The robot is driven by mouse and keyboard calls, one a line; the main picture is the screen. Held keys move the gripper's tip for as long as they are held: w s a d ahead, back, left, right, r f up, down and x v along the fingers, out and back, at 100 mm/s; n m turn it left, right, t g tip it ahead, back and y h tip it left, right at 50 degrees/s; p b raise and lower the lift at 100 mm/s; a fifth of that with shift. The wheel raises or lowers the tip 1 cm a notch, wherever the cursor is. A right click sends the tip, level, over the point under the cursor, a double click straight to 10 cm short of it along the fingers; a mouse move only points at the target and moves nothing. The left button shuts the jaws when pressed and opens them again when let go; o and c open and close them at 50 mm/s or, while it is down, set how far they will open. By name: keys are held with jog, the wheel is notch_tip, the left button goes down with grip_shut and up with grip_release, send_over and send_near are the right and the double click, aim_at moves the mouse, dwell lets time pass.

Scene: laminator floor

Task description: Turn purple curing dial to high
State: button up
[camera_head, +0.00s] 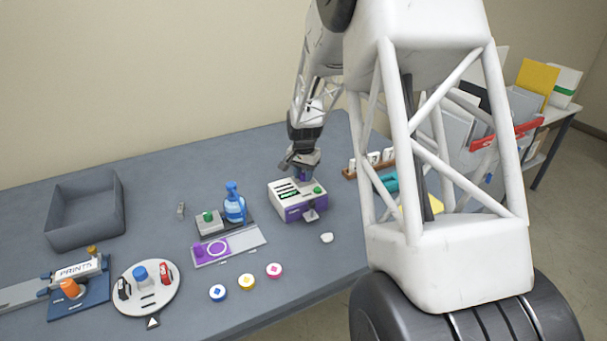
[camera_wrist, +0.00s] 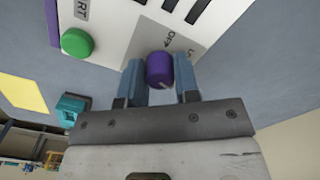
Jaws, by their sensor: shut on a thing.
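The purple curing dial (camera_wrist: 159,69) is a small purple knob on the white top of a box with a purple front (camera_head: 297,199). In the wrist view the labels "OFF" and an "L..." word show beside the dial, the second partly hidden. My gripper (camera_wrist: 160,82) has its two blue fingers on either side of the dial and is shut on it. In the head view my gripper (camera_head: 301,168) comes down onto the back of the box and mostly hides the dial. Which setting the dial points to cannot be told. A green button (camera_wrist: 77,43) is near the dial.
A blue bottle (camera_head: 235,206) and a small device with a green button (camera_head: 209,222) stand left of the box. A wooden rack with white cups (camera_head: 371,160) and a teal object (camera_head: 386,182) are to the right. A white piece (camera_head: 327,238) lies in front.

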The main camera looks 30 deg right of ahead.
jog(key=shift+n, duration=0.6)
jog(key=o, duration=0.9)
jog(key=shift+r, duration=0.1)
jog(key=shift+r, duration=3.85)
